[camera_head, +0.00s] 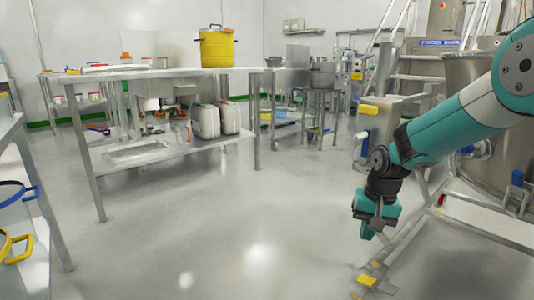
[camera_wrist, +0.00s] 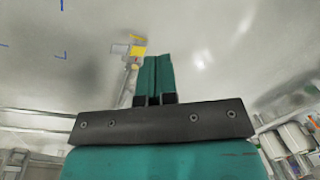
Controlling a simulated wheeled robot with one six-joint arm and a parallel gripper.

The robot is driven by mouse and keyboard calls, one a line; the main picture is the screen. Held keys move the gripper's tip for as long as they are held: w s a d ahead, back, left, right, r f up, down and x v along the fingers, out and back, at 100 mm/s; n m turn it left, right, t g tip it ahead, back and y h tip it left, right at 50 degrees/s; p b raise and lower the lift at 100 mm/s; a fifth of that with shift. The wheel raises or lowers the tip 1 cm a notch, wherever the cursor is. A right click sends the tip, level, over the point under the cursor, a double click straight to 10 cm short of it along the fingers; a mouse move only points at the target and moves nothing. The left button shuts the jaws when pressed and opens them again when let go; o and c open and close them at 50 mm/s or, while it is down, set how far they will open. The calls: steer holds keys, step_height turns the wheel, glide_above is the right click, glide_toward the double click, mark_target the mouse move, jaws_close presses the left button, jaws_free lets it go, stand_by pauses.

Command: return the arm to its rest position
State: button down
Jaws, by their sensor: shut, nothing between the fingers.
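My teal and black arm (camera_head: 470,115) reaches in from the right edge of the head view and bends down at the wrist. My gripper (camera_head: 367,235) hangs over the open floor, left of the steel vessel. In the wrist view the two teal fingers (camera_wrist: 155,75) lie side by side against each other, shut, with nothing held. The fingertips touch nothing that I can see.
A steel table (camera_head: 160,73) with a yellow pot (camera_head: 216,48) stands at the back left, with white jerrycans (camera_head: 205,121) on its lower shelf. A steel vessel (camera_head: 470,75) and a floor-level metal frame (camera_head: 415,222) are at the right. The middle floor is clear.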

steer(key=s+a+r+n+y+p, duration=0.1)
steer(key=s+a+r+n+p, duration=0.35)
steer(key=s+r, duration=0.9)
steer(key=s+a+r+n+y, duration=0.1)
steer(key=s+a+r+n, duration=0.15)
steer(key=s, duration=0.55)
steer(key=s+a+r+n+y, duration=0.1)
steer(key=s+a+r+n, duration=0.15)
steer(key=s, duration=0.55)
step_height(320, 180, up, 37)
steer(key=d+p, duration=0.1)
steer(key=p, duration=3.7)
steer(key=shift+s+r, duration=0.2)
steer(key=shift+s, duration=0.2)
